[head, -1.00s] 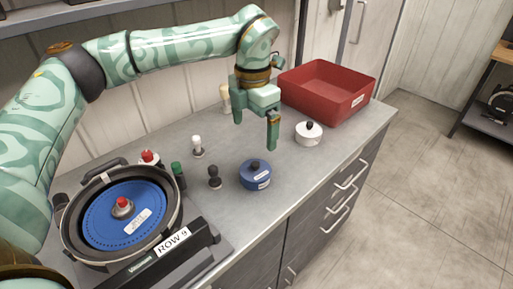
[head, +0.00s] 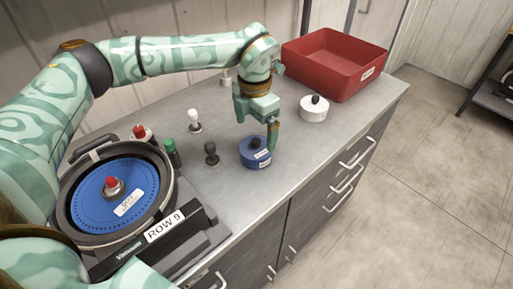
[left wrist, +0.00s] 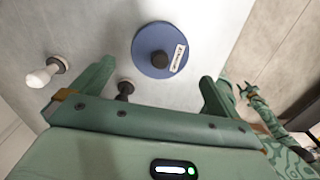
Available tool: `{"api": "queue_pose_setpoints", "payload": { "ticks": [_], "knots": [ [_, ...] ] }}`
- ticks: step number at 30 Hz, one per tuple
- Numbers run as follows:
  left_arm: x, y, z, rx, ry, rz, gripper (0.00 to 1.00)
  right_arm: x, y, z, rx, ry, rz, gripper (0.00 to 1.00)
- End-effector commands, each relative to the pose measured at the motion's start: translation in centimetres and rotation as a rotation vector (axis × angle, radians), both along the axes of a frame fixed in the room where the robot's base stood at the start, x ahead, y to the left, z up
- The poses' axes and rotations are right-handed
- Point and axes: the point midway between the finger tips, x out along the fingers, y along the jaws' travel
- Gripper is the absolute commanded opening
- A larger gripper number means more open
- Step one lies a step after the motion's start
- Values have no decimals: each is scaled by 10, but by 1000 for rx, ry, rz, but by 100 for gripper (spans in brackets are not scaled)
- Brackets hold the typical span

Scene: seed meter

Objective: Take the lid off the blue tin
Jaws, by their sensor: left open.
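The blue tin (head: 256,158) stands upright on the grey counter with its lid (head: 247,148) on. My left gripper (head: 257,131) is open, just above and behind the tin in the head view. Nothing is held. A small patterned arm end, seemingly my right gripper (left wrist: 245,90), shows at the right of the wrist view; its jaws are too small to read.
A white tin (head: 313,112) with a black knob stands right of the blue tin, before a red bin (head: 350,80). Black (head: 211,155), white (head: 195,122) and green (head: 170,152) knobbed pieces stand left. The seed meter (head: 148,237) fills the counter's left end.

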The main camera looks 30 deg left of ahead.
Motion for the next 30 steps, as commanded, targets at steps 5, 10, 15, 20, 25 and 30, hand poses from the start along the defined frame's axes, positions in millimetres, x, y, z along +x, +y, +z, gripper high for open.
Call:
{"api": "queue_pose_setpoints", "payload": {
  "ticks": [5,10,15,20,25,30],
  "knots": [
    [2,0,-25,1,4,0,100,-2,1,-9,1,6,0,40],
    [3,-1,-50,1,4,1,100,-4,2,-16,3,10,-1,40],
    [3,-1,-50,1,0,1,100,-4,4,-15,6,9,-2,40],
    [3,-1,-50,1,0,0,72,-4,5,-15,6,10,-1,40],
    [3,-1,-50,1,0,0,60,-4,5,-15,6,10,-1,40],
    [3,-1,-50,1,0,0,60,-4,4,-15,6,10,-1,40]
  ]
}}
